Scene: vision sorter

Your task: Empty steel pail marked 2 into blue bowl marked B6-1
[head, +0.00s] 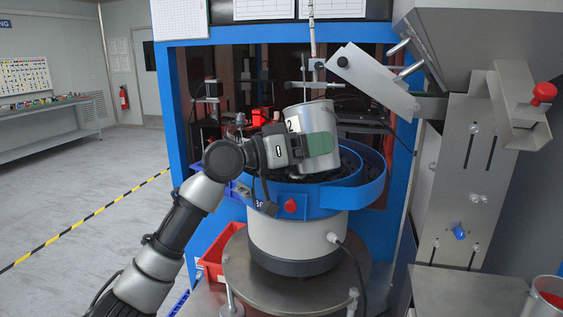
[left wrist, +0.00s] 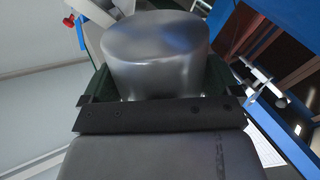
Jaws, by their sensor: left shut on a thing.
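The steel pail (head: 309,116) marked 2 is in my left gripper (head: 314,146), which is shut on its side. The pail is over the blue bowl (head: 357,196), a little tilted, and its inside is not visible. The bowl is a round blue feeder on a pale grey base, with its label partly hidden by my gripper. Dark pieces show in the bowl around and below the pail. In the left wrist view the pail's smooth grey metal body (left wrist: 160,55) fills the space between the fingers (left wrist: 150,98). My right gripper is not in view.
A blue-framed machine (head: 178,110) stands behind the bowl. A steel hopper and chute (head: 372,82) hang close at the upper right. A red bin (head: 212,262) is below left, and a pail with red contents (head: 548,296) is at the lower right. The floor at left is clear.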

